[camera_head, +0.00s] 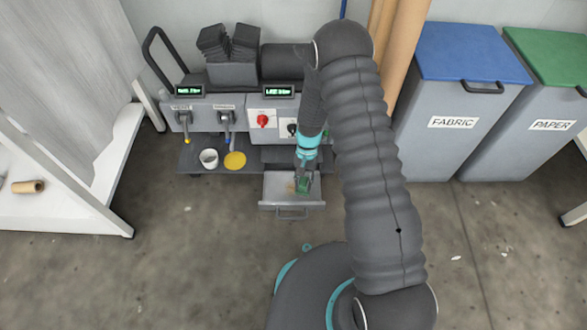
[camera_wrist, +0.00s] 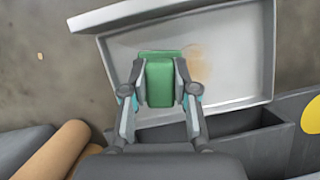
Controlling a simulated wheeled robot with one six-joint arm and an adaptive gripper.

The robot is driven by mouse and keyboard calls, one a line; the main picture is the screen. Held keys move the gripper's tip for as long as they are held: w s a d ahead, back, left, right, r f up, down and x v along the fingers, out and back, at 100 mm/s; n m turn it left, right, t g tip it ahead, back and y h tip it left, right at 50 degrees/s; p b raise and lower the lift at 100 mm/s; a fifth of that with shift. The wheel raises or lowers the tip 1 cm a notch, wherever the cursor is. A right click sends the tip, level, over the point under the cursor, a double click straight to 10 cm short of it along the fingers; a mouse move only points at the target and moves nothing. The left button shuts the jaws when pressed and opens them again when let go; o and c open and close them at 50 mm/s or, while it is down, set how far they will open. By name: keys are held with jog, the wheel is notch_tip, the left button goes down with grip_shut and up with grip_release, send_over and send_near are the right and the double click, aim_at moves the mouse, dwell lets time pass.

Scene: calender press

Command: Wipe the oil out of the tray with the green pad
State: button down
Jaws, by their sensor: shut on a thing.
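The metal tray (camera_head: 279,190) is a shallow pulled-out drawer low on the front of the press. In the wrist view its pale wall (camera_wrist: 267,45) and floor surround my gripper. A brownish oil stain (camera_wrist: 196,65) lies on the tray floor, just right of the pad in the wrist view; part of it may be hidden. My gripper (camera_head: 303,183) points down into the tray. It is shut on the green pad (camera_wrist: 159,82), with one finger on each side. I cannot tell for sure whether the pad touches the tray floor.
The press (camera_head: 240,118) stands behind the tray, with levers and a red knob. A white cup (camera_head: 208,158) and a yellow disc (camera_head: 235,160) sit on its ledge left of the tray. A fabric bin (camera_head: 450,120) and a paper bin (camera_head: 545,130) stand right. Floor before the tray is open.

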jog(key=shift+a, duration=1.95)
jog(key=shift+w+d, duration=0.35)
jog(key=shift+d, duration=0.1)
jog(key=shift+s+d+f, duration=0.1)
jog(key=shift+s+d, duration=0.05)
jog(key=shift+d, duration=1.25)
jog(key=a+b, duration=0.1)
jog(key=a, duration=0.2)
jog(key=shift+a, duration=0.15)
notch_tip(320, 180, up, 2)
jog(key=shift+a+r+p, duration=0.1)
jog(key=shift+r+p, duration=0.15)
jog(key=shift+p, duration=0.35)
jog(key=shift+r+p, duration=1.6)
jog(key=shift+r, duration=1.25)
